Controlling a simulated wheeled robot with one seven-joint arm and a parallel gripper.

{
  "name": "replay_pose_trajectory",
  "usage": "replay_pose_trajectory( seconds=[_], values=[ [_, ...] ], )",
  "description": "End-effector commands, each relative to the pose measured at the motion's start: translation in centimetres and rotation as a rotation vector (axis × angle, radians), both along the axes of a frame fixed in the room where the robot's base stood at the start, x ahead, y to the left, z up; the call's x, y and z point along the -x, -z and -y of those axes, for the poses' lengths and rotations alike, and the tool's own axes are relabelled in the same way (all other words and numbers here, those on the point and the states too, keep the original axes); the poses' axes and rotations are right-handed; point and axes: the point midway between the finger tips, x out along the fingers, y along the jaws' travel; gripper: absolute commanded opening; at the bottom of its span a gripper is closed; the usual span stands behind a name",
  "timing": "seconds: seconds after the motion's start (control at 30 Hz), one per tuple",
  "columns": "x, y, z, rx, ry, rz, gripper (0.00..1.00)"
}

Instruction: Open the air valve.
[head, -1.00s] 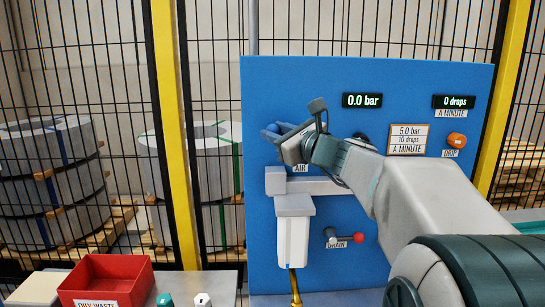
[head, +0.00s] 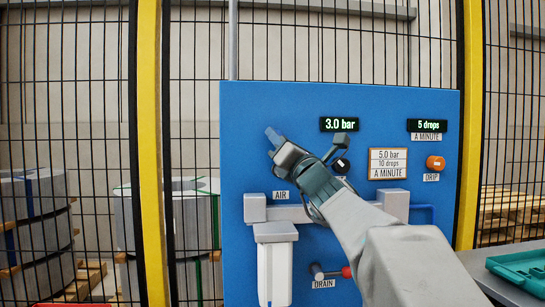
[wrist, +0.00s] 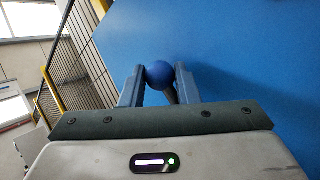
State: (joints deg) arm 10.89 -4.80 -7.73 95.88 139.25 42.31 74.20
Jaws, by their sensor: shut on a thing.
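My gripper (head: 273,139) is at the upper left of the blue panel (head: 410,100), above the AIR label (head: 281,195). In the wrist view, its two blue-grey fingers are shut on the air valve's round blue knob (wrist: 159,74), with a dark stem behind it. In the head view my gripper hides the knob and most of the valve. The pressure display (head: 339,124) reads 3.0 bar, and the drops display (head: 426,125) reads 5 drops a minute.
A sign (head: 388,163) reads 5.0 bar, 10 drops a minute. An orange drip knob (head: 435,162) is at the right. A red-tipped drain lever (head: 345,272) and a white filter bowl (head: 275,270) are below. My forearm covers part of the lower panel. Mesh fencing stands behind.

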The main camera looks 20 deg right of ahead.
Motion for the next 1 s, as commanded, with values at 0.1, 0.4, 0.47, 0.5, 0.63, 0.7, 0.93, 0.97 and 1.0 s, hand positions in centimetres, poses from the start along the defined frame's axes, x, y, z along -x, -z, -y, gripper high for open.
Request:
replay_pose_trajectory(
  seconds=[0.1,0.4,0.47,0.5,0.63,0.7,0.93,0.97,1.0],
  values=[
    [0.02,0.47,0.39,-0.055,0.0,0.009,0.0],
    [0.09,0.26,0.9,-0.123,0.001,0.021,0.0],
    [0.09,0.24,0.94,-0.127,0.001,0.021,0.0],
    [0.09,0.23,0.95,-0.129,0.001,0.021,0.0],
    [0.09,0.21,0.99,-0.13,0.001,0.021,0.0],
    [0.08,0.22,0.99,-0.13,0.001,0.021,0.0],
    [0.09,0.22,1.01,-0.129,0.002,0.021,0.37],
    [0.09,0.2,1.0,-0.129,0.002,0.021,0.37],
    [0.11,0.18,0.98,-0.128,0.002,0.022,0.37]
  ],
)
